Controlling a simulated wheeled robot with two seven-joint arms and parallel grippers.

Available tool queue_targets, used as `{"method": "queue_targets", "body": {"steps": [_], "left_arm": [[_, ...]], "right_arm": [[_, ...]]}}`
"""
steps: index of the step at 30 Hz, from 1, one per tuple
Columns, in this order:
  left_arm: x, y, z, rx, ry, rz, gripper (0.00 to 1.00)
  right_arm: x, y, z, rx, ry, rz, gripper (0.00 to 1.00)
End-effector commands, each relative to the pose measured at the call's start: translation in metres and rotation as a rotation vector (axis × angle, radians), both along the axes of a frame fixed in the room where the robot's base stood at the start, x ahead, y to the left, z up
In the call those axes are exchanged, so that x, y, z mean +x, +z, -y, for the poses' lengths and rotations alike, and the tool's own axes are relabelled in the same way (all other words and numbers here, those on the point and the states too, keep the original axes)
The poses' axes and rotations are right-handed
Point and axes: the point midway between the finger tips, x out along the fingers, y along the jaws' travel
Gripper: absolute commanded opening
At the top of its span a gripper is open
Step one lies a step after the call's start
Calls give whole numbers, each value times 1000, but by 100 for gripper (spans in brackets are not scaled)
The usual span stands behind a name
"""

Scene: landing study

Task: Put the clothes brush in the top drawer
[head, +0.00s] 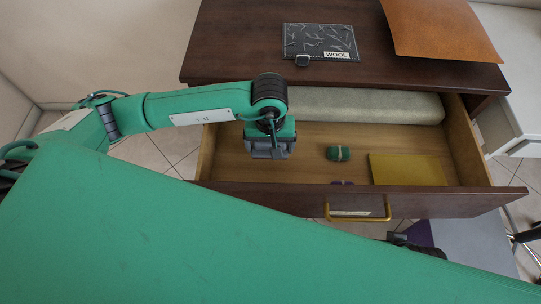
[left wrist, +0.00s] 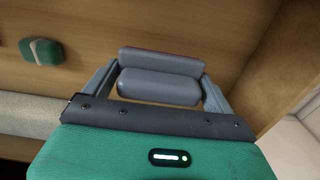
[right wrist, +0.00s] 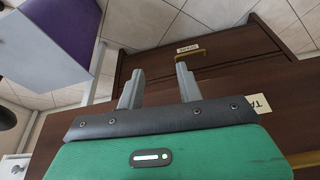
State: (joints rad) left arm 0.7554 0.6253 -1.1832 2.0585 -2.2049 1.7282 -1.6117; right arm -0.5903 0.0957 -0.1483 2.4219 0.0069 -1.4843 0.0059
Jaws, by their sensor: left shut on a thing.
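The top drawer (head: 225,160) is pulled open below the dark wooden top. My left gripper (head: 270,152) is over the drawer's left part, pointing down. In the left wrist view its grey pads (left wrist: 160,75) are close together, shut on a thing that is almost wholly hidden. Only a thin reddish-brown edge (left wrist: 150,48) shows beyond the pads, seemingly the clothes brush; its shape cannot be told. No other clothes brush is in view. My right gripper (right wrist: 160,80) is open and empty in front of a lower drawer front with a brass handle (right wrist: 190,57).
The drawer holds a grey-green roll (head: 365,105) at the back, a small green banded item (head: 338,153), a yellow flat item (head: 407,169) and a small purple item (head: 342,183) by the front. A dark sheet marked WOOL (head: 320,40) and brown leather (head: 440,30) lie on top.

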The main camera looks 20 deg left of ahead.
Motion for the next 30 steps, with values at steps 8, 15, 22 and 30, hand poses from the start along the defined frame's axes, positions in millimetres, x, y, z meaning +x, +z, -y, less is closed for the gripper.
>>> {"method": "queue_targets", "body": {"steps": [8,15,22,30], "left_arm": [[0,-27,0,-1,0,-1,63],[-1,-61,0,0,1,-2,63],[0,-66,0,-1,1,1,63],[0,-69,0,-1,0,1,63]], "right_arm": [[0,5,0,1,0,11,36],[-2,7,1,1,0,12,36],[-6,13,1,2,0,12,36],[-2,9,-2,13,4,37,36]]}}
